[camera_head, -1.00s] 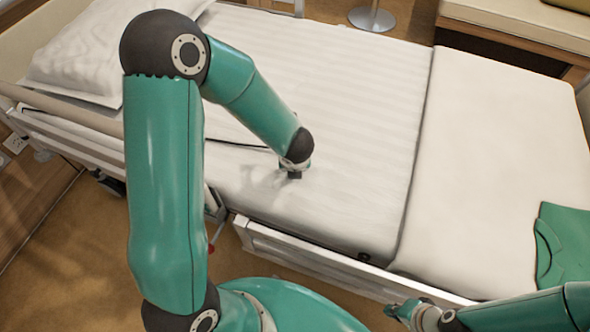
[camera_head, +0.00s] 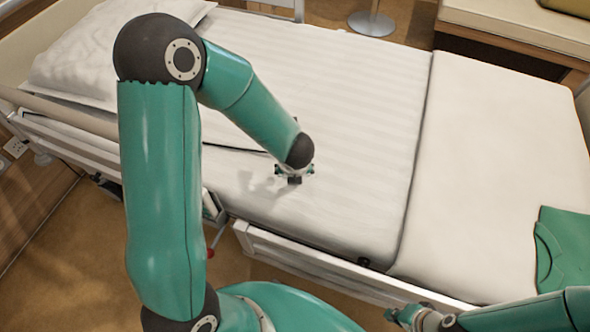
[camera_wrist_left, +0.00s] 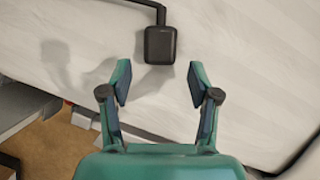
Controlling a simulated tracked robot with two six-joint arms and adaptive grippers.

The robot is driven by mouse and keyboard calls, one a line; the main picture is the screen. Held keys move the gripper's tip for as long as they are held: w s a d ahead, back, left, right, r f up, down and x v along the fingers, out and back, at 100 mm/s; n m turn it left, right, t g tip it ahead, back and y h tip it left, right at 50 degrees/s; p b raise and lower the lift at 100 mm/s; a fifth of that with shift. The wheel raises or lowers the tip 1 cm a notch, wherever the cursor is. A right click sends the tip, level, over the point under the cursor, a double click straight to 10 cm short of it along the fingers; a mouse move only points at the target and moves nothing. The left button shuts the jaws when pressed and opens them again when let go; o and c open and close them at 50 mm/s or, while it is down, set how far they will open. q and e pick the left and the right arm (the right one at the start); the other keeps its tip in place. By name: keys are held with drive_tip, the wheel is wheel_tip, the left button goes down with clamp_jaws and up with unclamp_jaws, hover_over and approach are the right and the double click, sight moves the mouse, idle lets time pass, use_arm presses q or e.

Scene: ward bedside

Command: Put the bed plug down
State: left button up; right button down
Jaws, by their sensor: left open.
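The bed plug (camera_wrist_left: 160,44) is a black block with a black cable running off its top. In the left wrist view it is on or just above the white bed, just beyond my fingertips, with no finger touching it. My left gripper (camera_wrist_left: 159,82) is open, its two fingers apart on either side below the plug. In the head view my left gripper (camera_head: 294,174) is low over the mattress, mostly hidden by its wrist. My right gripper (camera_head: 404,313) is at the bottom right, near the bed's side rail; its finger opening is unclear.
The bed (camera_head: 340,90) fills most of the view, with a pillow (camera_head: 100,55) at the upper left. A black cable (camera_head: 235,147) lies across the sheet. A green folded cloth (camera_head: 568,245) lies at the right. The side rail (camera_head: 310,262) runs along the near edge.

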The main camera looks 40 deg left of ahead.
use_arm(q)
drive_tip(key=p+v, duration=0.3)
drive_tip(key=v, duration=0.7)
drive_tip(key=shift+r, duration=0.1)
idle(0.5)
